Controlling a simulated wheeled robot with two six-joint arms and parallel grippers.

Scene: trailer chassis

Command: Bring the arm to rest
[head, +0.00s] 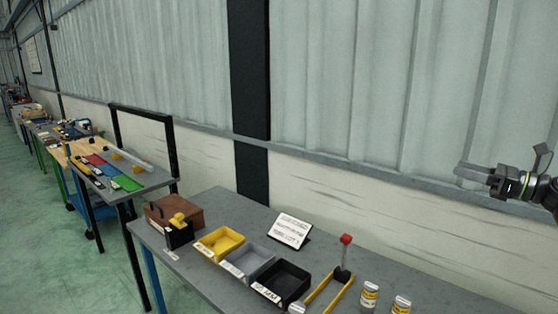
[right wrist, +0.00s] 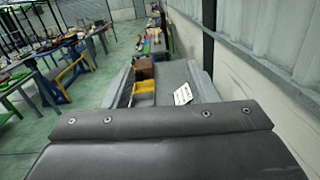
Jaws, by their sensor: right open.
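My right arm comes in from the right edge of the head view, with a black wrist and a thin green-yellow ring. My right gripper (head: 468,172) points left, in the air in front of the wall and above the grey workbench. It is open, and nothing shows between its fingers. It touches nothing that I can see. My left arm and gripper are not in the head view. In the right wrist view a dark grey bolted part fills the lower half and hides what is below it.
Other benches stand at left. Air around the gripper is clear.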

